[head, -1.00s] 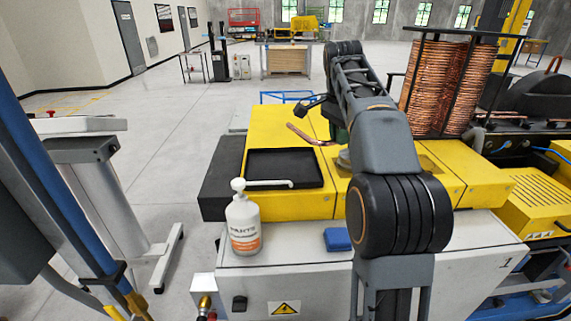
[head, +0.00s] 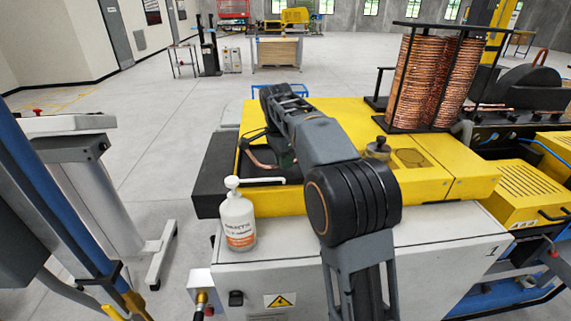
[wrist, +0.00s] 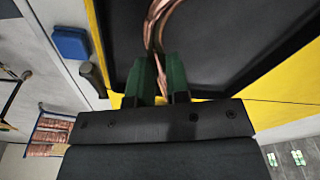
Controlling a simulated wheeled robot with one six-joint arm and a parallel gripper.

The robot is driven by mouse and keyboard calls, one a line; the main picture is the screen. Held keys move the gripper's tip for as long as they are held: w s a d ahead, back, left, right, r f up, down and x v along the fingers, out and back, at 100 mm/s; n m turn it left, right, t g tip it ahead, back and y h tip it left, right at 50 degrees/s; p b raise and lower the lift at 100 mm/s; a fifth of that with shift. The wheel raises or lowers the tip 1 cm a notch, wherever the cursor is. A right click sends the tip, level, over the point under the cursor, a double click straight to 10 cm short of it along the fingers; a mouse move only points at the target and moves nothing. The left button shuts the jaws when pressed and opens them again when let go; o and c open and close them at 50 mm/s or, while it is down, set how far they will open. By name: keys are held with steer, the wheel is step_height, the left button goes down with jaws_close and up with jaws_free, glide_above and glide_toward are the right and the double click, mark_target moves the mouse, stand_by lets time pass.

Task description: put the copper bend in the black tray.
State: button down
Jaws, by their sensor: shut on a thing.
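The copper bend (head: 262,161) is in my gripper, its free end pointing left in the head view. In the wrist view the copper bend (wrist: 153,28) runs up from between the green fingers (wrist: 160,72), which are shut on it. The black tray (wrist: 232,50) lies behind and to the right of the bend in the wrist view, and the bend overlaps it. In the head view my arm hides much of the tray. I cannot tell how high the bend is above the tray floor.
A white pump bottle (head: 238,222) stands in front of the tray, its spout pointing right. A small metal knob (head: 378,147) rises from the yellow top (head: 350,112). Copper coils (head: 425,85) stand at the back right. A blue block (wrist: 70,43) shows in the wrist view.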

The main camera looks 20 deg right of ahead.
steer(key=shift+d+f, duration=0.1)
steer(key=shift+f, duration=0.85)
steer(key=c, duration=1.1)
jaws_free()
steer(key=shift+s, duration=0.1)
step_height(320, 180, up, 12)
steer(key=a+p, duration=0.1)
steer(key=shift+s+a, duration=0.15)
steer(key=shift+a, duration=0.05)
